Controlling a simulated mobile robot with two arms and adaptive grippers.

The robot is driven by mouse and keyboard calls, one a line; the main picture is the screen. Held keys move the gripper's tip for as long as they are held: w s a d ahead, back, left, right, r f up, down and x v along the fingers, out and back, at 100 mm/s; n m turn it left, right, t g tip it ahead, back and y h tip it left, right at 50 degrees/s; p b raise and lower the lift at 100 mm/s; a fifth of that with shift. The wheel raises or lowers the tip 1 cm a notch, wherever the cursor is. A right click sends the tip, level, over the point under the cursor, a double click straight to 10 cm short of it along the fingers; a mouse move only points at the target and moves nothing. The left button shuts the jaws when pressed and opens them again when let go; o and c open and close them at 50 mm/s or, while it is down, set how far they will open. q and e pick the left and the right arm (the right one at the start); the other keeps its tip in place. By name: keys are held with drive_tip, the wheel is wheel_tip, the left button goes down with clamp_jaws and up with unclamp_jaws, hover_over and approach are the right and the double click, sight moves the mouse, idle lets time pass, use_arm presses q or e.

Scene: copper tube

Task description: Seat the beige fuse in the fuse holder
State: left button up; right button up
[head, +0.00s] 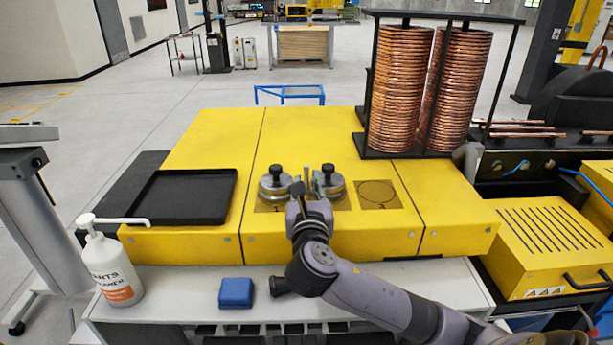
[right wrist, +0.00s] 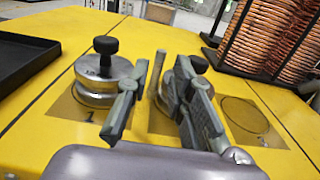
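No beige fuse and no fuse holder can be made out in either view. My right gripper (head: 308,187) is over the yellow bench top, between two round metal pieces with black knobs. In the right wrist view its fingers (right wrist: 166,80) stand apart with a narrow gap, and I see nothing held between them. The left metal piece (head: 274,187) sits on the patch marked 1, left of the fingers. The right metal piece (head: 330,187) is partly hidden behind the right finger; I cannot tell whether they touch. My left gripper is not in view.
An empty black tray (head: 182,196) lies left on the yellow bench (head: 215,135). A marked patch with a circle (head: 377,194) is bare at right. A rack of copper coils (head: 400,90) stands behind it. A pump bottle (head: 113,270) and blue block (head: 236,292) are in front.

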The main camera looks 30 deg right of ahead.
sight(306, 171)
drive_tip(key=shift+w+d+r+p, duration=0.25)
drive_tip(key=shift+w+p, duration=0.15)
drive_tip(key=x, duration=0.2)
drive_tip(key=p+x, duration=0.1)
drive_tip(key=shift+w+d+f, duration=0.25)
drive_tip(key=shift+w, duration=0.05)
drive_tip(key=shift+w+d+f, duration=0.1)
drive_tip(key=shift+w+d, duration=0.05)
drive_tip(key=shift+w, duration=0.15)
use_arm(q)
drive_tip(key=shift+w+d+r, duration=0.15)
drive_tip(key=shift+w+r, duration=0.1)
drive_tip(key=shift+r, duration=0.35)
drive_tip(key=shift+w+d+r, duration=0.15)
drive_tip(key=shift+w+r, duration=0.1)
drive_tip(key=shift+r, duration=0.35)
use_arm(e)
drive_tip(key=shift+s, duration=0.15)
drive_tip(key=shift+c, duration=0.2)
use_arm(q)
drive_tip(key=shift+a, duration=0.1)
use_arm(e)
clamp_jaws()
